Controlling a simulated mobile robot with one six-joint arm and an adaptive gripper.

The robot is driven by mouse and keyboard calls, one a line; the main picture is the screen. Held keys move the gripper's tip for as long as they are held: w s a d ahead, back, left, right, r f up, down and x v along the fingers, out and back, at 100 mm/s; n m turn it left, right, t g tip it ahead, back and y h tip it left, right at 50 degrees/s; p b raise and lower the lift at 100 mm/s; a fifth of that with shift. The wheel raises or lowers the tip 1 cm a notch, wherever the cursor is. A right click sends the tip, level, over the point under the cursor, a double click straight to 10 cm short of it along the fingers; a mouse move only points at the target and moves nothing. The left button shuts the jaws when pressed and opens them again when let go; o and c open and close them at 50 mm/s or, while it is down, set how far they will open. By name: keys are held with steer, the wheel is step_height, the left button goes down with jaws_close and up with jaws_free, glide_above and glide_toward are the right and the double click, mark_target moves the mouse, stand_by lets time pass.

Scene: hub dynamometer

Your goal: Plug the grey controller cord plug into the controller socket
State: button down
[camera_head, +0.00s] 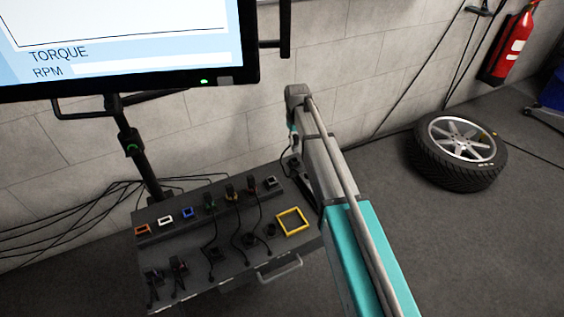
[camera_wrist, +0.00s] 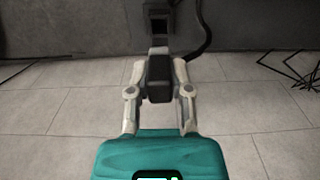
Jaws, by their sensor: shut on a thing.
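My gripper (camera_wrist: 160,68) is shut on a dark grey plug (camera_wrist: 159,80), which sits between its two pale fingers in the wrist view. A dark cord (camera_wrist: 199,38) curves up beside the fingers on the right. A square dark socket (camera_wrist: 159,22) on the dark panel lies straight ahead of the plug, with a gap that I cannot judge exactly. In the head view a grey-framed socket (camera_head: 270,182) is at the right end of the upper row on the panel. There my arm hides most of the gripper and the plug.
The panel (camera_head: 222,262) also bears orange (camera_head: 142,230), white (camera_head: 165,220) and blue (camera_head: 187,212) sockets, several plugs with hanging cords, and a yellow square frame (camera_head: 292,221). A monitor (camera_head: 130,50) stands at upper left. A wheel (camera_head: 458,150) lies on the floor at right.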

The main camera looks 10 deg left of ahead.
steer(key=shift+s+d, duration=0.1)
steer(key=shift+s, duration=0.1)
steer(key=s+d, duration=0.4)
steer(key=s, duration=0.2)
steer(key=shift+s+d, duration=0.15)
stand_by(1.1)
stand_by(0.5)
steer(key=s+a, duration=0.7)
steer(key=a, duration=0.4)
steer(key=shift+s, duration=0.2)
stand_by(2.0)
steer(key=shift+w+a, duration=0.15)
steer(key=shift+w, duration=0.1)
stand_by(0.3)
steer(key=shift+f, duration=0.1)
steer(key=shift+f+b, duration=0.35)
steer(key=shift+b, duration=0.15)
steer(key=shift+f, duration=0.3)
stand_by(0.7)
